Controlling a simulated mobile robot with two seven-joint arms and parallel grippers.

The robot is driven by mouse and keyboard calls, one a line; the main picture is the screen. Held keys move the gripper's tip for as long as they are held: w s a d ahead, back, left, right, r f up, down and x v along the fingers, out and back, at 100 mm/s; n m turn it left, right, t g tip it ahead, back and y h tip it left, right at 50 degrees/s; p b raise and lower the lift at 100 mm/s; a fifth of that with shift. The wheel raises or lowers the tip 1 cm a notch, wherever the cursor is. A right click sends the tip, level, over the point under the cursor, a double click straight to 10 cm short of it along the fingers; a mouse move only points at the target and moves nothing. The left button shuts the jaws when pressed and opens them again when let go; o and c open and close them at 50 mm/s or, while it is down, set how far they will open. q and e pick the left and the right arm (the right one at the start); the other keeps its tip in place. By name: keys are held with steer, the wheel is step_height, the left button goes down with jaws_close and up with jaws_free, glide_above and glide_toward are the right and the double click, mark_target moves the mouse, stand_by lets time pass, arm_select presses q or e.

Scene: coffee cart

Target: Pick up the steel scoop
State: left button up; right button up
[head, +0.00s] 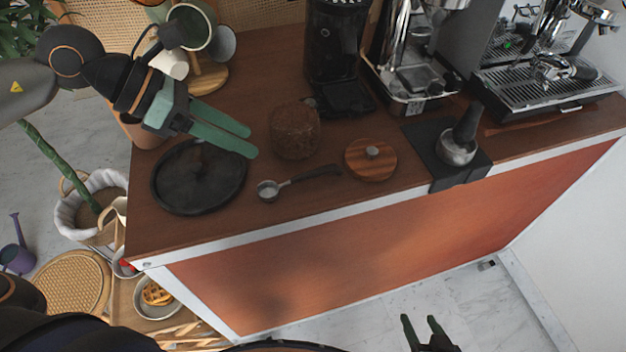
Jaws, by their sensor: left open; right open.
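The steel scoop (270,189) lies on the wooden counter near its front edge. Its round steel bowl is at the left and its dark handle (315,175) points right and slightly back. My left gripper (252,143) is open and empty, with green fingers pointing right, above the counter and the black round tray. It is behind and to the left of the scoop, apart from it. My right gripper (420,320) is open and empty, low in front of the cart over the floor, far from the scoop.
A black round tray (185,198) is left of the scoop. Mugs hang at the back left.

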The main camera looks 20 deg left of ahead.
mark_target(305, 174)
arm_select(q)
steer(key=x, duration=0.6)
steer(key=p+x, duration=0.1)
steer(key=x, duration=0.6)
steer(key=shift+s+f, duration=0.1)
steer(key=shift+f, duration=0.4)
jaws_close()
